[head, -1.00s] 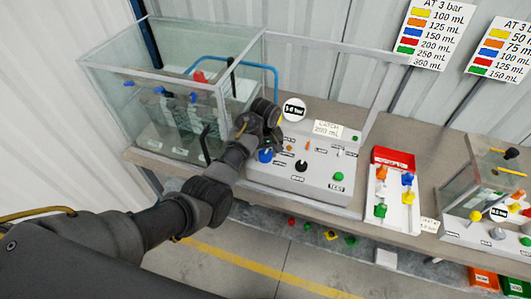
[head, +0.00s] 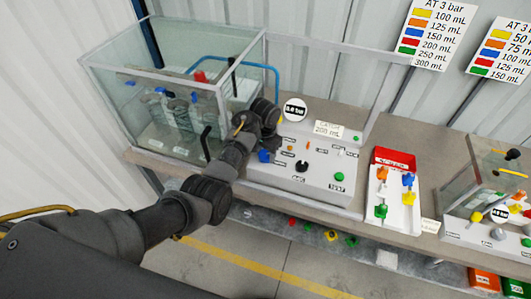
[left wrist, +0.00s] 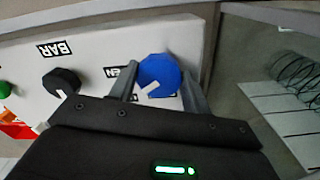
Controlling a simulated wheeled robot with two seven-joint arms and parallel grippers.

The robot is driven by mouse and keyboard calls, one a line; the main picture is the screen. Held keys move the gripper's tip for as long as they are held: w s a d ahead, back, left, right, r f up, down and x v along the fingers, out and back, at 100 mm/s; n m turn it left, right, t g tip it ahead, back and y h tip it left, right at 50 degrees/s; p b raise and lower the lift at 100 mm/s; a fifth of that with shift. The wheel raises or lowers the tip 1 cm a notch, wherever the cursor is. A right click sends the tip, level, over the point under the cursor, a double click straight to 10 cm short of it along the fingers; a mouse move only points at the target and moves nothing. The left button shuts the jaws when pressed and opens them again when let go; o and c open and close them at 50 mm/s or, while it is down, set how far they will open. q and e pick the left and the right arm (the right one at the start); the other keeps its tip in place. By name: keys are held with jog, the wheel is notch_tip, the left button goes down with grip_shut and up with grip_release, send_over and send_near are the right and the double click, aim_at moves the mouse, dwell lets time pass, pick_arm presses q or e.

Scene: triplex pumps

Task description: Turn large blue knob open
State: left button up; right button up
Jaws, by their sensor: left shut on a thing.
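The large blue knob (left wrist: 158,75) is on the light panel of the pump console, with a white pointer mark facing down-left in the left wrist view. In the head view the blue knob (head: 264,156) shows at the panel's left edge, partly behind my left arm. My left gripper (left wrist: 160,84) is shut on the blue knob, with one finger on each side of it. In the head view the left gripper (head: 270,142) is at the panel's left side, its fingers mostly hidden. My right gripper is in no view.
A black knob (head: 301,166) and a green button (head: 337,189) are on the same panel. A glass tank (head: 165,95) stands close on the left. A white tray (head: 407,218) of coloured valves lies to the right. A round pressure gauge (head: 294,110) stands behind the panel.

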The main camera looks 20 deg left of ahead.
pick_arm(q)
jog(key=m, duration=0.4)
jog(key=shift+m, duration=0.6)
jog(key=o, duration=1)
